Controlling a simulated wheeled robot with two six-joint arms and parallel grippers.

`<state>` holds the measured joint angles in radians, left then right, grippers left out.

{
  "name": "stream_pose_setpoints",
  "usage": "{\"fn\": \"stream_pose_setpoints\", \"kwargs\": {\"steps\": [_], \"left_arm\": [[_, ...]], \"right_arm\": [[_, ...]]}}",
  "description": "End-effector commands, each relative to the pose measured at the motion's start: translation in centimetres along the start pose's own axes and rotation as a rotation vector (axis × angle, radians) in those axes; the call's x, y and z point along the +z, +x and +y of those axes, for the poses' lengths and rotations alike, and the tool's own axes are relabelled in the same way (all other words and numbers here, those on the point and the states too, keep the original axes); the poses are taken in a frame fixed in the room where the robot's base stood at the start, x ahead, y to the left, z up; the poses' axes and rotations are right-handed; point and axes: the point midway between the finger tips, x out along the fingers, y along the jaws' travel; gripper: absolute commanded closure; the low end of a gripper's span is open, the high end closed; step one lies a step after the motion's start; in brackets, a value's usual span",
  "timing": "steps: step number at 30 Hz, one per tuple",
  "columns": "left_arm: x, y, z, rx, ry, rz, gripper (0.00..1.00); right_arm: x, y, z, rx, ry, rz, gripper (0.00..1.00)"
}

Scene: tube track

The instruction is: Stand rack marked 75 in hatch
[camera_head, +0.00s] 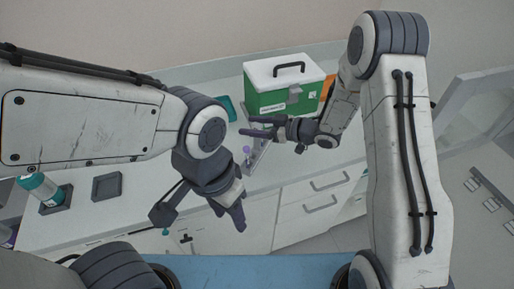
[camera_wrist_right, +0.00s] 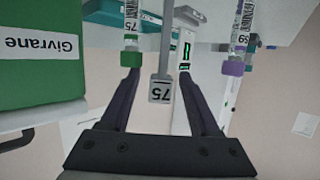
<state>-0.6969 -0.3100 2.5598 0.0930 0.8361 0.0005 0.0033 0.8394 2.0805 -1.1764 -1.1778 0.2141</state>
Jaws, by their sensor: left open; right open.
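A small rack with purple-capped tubes (camera_head: 247,150) stands at the counter's front edge in the head view, partly hidden by my right gripper (camera_head: 265,127). In the right wrist view, a grey post with a tag marked 75 (camera_wrist_right: 162,92) lies between the open fingers of my right gripper (camera_wrist_right: 160,85); I cannot tell whether they touch it. A green-capped tube labelled 75 (camera_wrist_right: 131,35) and a purple-capped tube (camera_wrist_right: 236,55) show on either side of the post. My left gripper (camera_head: 230,208) is open and empty, in front of the counter. I cannot make out the hatch for certain.
A green box with a white lid (camera_head: 283,92) stands behind my right gripper; its green side marked Givrane (camera_wrist_right: 40,55) fills the wrist view's left. A grey framed panel (camera_head: 470,100) stands at right.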

Motion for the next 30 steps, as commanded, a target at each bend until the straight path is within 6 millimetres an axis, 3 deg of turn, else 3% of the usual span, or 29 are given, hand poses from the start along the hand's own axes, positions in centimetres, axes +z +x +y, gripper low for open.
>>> {"fn": "stream_pose_setpoints", "kwargs": {"steps": [4, 11, 16, 30], "left_arm": [[-0.02, -0.49, 0.03, 0.000, 0.000, 0.000, 0.50], [-0.01, -0.41, 0.03, 0.000, 0.000, 0.000, 0.50], [-0.01, -0.41, 0.03, 0.000, 0.000, 0.000, 0.50], [-0.01, -0.41, 0.03, 0.000, 0.000, 0.000, 0.50]], "right_arm": [[-0.05, 1.33, -0.06, 0.000, 0.000, 0.000, 0.38], [0.05, 1.48, -0.03, 0.001, 0.000, 0.000, 0.38], [0.04, 1.46, -0.04, 0.001, 0.000, 0.000, 0.99], [0.02, 1.43, -0.03, 0.001, 0.000, 0.000, 1.00]]}}
